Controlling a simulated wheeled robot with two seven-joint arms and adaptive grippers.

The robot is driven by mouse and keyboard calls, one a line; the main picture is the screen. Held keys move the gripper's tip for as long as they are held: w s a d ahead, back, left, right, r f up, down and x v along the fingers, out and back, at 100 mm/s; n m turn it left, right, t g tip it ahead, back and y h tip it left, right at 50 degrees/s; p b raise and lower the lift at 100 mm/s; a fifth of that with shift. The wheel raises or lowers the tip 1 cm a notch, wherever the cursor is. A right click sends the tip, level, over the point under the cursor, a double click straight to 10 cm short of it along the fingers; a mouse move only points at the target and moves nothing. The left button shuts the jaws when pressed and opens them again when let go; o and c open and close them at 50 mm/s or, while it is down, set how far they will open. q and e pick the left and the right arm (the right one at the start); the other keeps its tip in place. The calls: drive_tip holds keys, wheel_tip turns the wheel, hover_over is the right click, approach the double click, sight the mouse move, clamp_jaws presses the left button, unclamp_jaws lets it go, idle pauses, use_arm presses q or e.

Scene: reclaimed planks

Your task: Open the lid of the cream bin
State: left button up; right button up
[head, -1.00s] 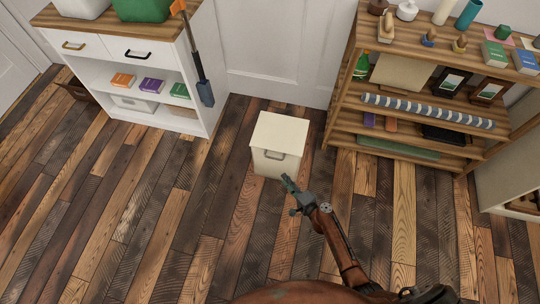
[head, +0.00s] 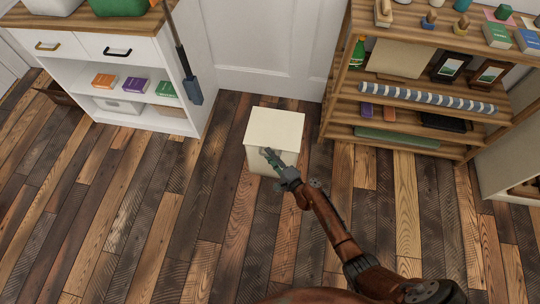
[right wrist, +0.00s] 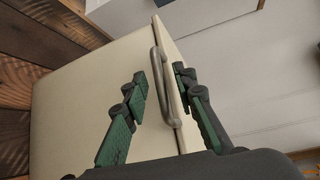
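The cream bin (head: 254,165) stands on the plank floor with its flat lid (head: 275,128) shut. In the right wrist view the bin's front (right wrist: 85,95) fills the left and middle, and a grey bar handle (right wrist: 164,85) runs along it near the lid's edge. My right gripper (head: 268,153) is at the bin's front. In the right wrist view its green-padded fingers (right wrist: 160,86) are spread on either side of the handle, with gaps, so it is open and not gripping. In the head view the gripper hides most of the handle. My left gripper is not in view.
A white cabinet (head: 132,68) with drawers stands at the left, with a blue-ended tool (head: 192,90) hanging at its side. A wooden shelf (head: 420,140) with a striped roll (head: 430,98) stands at the right. A white door (head: 263,40) is behind the bin. Floor (head: 150,225) in front is clear.

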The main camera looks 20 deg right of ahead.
clamp_jaws()
idle(0.7)
